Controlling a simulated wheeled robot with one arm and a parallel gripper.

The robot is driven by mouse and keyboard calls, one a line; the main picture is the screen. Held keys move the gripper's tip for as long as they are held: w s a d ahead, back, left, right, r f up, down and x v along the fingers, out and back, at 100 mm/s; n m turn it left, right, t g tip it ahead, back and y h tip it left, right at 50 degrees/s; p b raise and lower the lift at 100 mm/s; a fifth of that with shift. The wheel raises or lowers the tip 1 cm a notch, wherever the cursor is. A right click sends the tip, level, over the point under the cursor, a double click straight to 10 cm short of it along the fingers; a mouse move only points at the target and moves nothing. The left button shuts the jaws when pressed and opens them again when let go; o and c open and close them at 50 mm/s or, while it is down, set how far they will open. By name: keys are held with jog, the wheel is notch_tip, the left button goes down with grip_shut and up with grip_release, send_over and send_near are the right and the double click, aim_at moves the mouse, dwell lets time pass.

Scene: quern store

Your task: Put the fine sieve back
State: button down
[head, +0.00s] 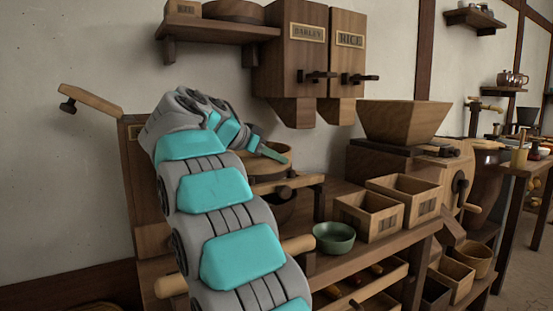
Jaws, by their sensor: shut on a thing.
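A round wooden-rimmed sieve (284,165) shows in the head view, partly hidden behind my arm. My gripper (273,153) is at its rim, with a teal finger reaching over the hoop, and is shut on it. The mesh is too small to tell, so I cannot confirm that it is the fine one. The sieve is above a dark wooden frame with a bar (300,186) on the bench; whether it touches the frame I cannot tell. My arm hides much of the frame and the sieve's left side.
A green bowl (334,237) and open wooden boxes (367,214) stand right of the frame. A hopper (403,122) is behind them. Barley (303,62) and rice (346,75) bins and a shelf (218,31) hang above.

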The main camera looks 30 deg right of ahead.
jog(key=shift+f+b, duration=0.35)
jog(key=shift+f, duration=0.45)
jog(key=c, duration=1.2)
grip_release()
jog(key=shift+w, duration=0.1)
jog(key=shift+c, duration=0.2)
jog(key=o, duration=0.4)
jog(key=shift+r, duration=0.2)
jog(key=shift+r, duration=0.15)
